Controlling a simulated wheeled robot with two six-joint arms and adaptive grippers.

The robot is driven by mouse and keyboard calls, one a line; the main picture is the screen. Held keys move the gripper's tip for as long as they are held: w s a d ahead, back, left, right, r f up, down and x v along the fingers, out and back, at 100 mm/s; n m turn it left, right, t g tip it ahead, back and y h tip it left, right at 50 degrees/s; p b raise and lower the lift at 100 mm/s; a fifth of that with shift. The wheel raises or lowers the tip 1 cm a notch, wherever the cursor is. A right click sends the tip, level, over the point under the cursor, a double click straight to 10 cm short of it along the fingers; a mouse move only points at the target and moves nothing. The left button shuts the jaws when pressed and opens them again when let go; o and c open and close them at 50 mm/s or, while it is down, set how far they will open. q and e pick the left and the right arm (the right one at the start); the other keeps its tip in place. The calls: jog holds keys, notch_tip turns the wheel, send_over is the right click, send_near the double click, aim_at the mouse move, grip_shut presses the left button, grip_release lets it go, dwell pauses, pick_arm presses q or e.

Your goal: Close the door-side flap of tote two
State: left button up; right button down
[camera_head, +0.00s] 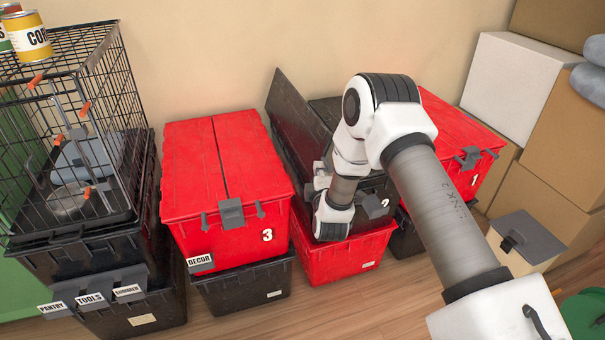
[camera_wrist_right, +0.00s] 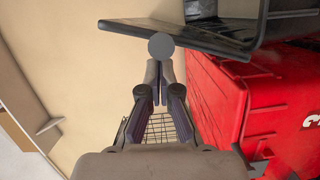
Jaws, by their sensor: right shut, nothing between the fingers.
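Tote two (camera_head: 377,185) is a black tote marked 2, stacked on a red tote (camera_head: 340,262). Its left flap (camera_head: 300,118) stands raised and tilted; the flap also shows in the right wrist view (camera_wrist_right: 205,38), near the fingertips. A dark panel on its right side (camera_head: 325,108) is mostly hidden by my arm, so I cannot tell its position. My right gripper (camera_head: 318,180) is at the front left of tote two, small and partly hidden by its wrist. In the wrist view the right gripper (camera_wrist_right: 160,75) is shut and empty; contact with the flap is unclear. My left gripper is not in view.
Red tote three (camera_head: 215,165) stands closed on the left, red tote one (camera_head: 455,130) on the right. A wire cage (camera_head: 85,95) sits on black totes at far left. Cardboard boxes (camera_head: 560,140) fill the right. The wall is close behind.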

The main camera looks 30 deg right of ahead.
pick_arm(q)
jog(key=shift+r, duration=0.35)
pick_arm(e)
jog(key=s+d+f+m+g+y, duration=0.1)
jog(key=s+d+f+m+y, duration=0.1)
jog(key=d+f+m, duration=0.7)
jog(key=shift+s+d+m+y, duration=0.3)
jog(key=shift+d+m+y, duration=0.3)
jog(key=shift+d+m, duration=0.45)
jog(key=shift+a+f, duration=0.1)
jog(key=shift+a, duration=0.1)
